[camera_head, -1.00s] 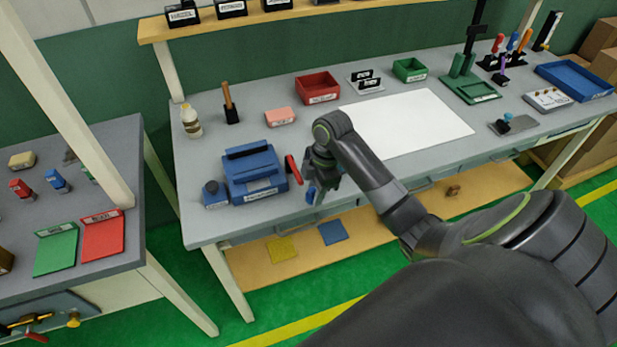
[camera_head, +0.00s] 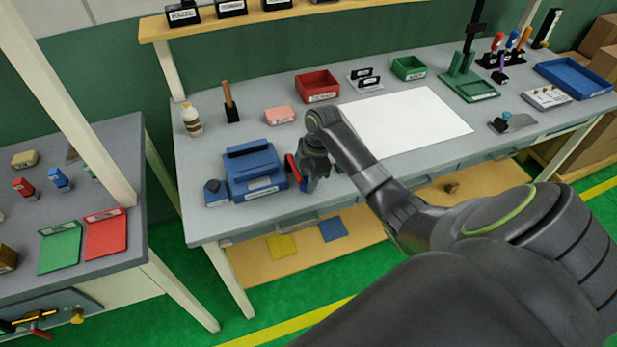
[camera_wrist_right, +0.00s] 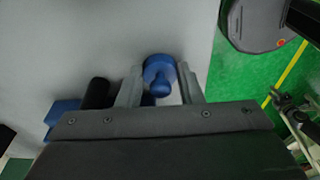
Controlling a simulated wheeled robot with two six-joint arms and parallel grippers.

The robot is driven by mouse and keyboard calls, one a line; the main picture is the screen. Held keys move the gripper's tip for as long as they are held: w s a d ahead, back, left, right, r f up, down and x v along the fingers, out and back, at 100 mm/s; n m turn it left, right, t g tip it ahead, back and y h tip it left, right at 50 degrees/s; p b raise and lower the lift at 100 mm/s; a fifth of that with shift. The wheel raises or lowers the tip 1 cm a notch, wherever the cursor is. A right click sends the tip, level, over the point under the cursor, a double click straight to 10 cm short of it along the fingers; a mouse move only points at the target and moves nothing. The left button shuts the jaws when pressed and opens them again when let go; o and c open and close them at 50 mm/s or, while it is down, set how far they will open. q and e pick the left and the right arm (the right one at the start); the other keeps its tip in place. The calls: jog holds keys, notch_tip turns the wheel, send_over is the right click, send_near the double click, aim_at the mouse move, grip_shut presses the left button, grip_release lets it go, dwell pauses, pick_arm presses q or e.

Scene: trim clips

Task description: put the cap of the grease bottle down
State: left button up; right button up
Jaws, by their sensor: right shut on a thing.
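In the right wrist view the gripper (camera_wrist_right: 160,85) is shut on a round blue cap with a knob (camera_wrist_right: 159,72), which I take as the grease bottle's cap. Grey benchtop lies behind it; whether it touches the top I cannot tell. In the head view the cap is mostly hidden by the gripper. A pale bottle with a brown band (camera_head: 191,119), possibly the grease bottle, stands upright at the back left. My left gripper is not in view.
A pink block (camera_head: 279,115), red bin (camera_head: 317,86) and white sheet (camera_head: 405,122) lie behind. The benchtop's front left strip is clear. A side table (camera_head: 100,180) stands at left.

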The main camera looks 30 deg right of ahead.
jog(key=o, duration=0.9)
jog(key=shift+f, duration=0.15)
jog(key=shift+o, duration=0.2)
notch_tip(320, 180, up, 12)
jog(key=d, duration=0.2)
jog(key=shift+s, duration=0.3)
